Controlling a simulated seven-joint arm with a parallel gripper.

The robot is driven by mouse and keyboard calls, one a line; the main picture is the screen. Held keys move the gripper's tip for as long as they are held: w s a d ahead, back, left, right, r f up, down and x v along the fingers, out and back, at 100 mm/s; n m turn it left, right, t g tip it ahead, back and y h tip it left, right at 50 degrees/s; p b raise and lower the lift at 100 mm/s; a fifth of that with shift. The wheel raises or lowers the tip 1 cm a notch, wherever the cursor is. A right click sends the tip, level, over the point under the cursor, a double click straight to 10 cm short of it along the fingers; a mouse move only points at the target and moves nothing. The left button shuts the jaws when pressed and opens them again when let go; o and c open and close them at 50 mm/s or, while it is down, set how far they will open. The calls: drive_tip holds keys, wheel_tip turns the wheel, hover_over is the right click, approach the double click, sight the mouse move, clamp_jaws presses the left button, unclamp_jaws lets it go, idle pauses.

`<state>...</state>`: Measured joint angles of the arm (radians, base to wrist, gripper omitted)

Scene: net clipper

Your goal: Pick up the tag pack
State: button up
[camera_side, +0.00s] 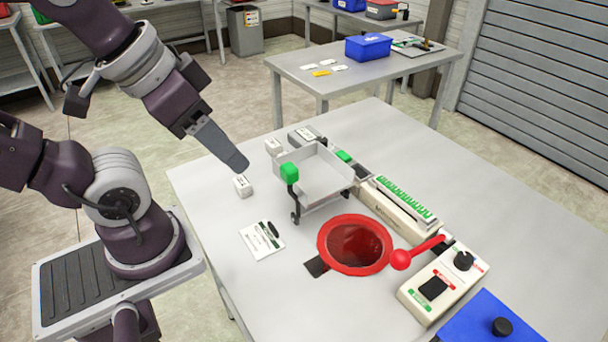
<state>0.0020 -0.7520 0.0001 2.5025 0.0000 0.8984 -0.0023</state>
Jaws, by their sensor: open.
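A flat white packet (262,240) with dark print and a green edge lies on the table; it looks like the tag pack, though its label is too small to read. My gripper (238,163) is open and in the air above the table's left part, up and to the left of the packet and apart from it. Its fingers overlap in this view, so the gap between them is hidden. A small white block (243,187) with print stands on the table just below the fingertips in the picture.
A grey tray (324,194) with a green knob stands behind the packet. A red-rimmed round opening (325,243) is to its right, beside a red-ball lever (401,260). A control box (443,280) and blue panel (490,322) are at right. The table's front left is clear.

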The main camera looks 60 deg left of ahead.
drive_tip(key=w+a+f+t+y, duration=0.1)
drive_tip(key=w+a+f+y, duration=0.1)
drive_tip(key=w+a+f, duration=0.5)
drive_tip(key=w+a+f+y, duration=0.2)
drive_tip(key=w+a, duration=0.8)
drive_tip(key=a+f+t+h, duration=0.1)
drive_tip(key=f, duration=0.4)
drive_tip(key=a+f+t+h, duration=0.1)
drive_tip(key=a+f+t, duration=0.1)
drive_tip(key=f, duration=0.2)
drive_tip(key=a+f+t+h, duration=0.1)
drive_tip(key=a+f+h, duration=0.1)
drive_tip(key=f, duration=0.3)
drive_tip(key=shift+w+a+f+t, duration=0.1)
drive_tip(key=shift+f+t, duration=0.25)
drive_tip(key=shift+t, duration=0.05)
drive_tip(key=shift+s+f+t, duration=0.1)
drive_tip(key=shift+s+t, duration=0.1)
drive_tip(key=shift+t, duration=0.1)
drive_tip(key=x, duration=0.7)
drive_tip(key=shift+w, duration=0.1)
drive_tip(key=c, duration=1.1)
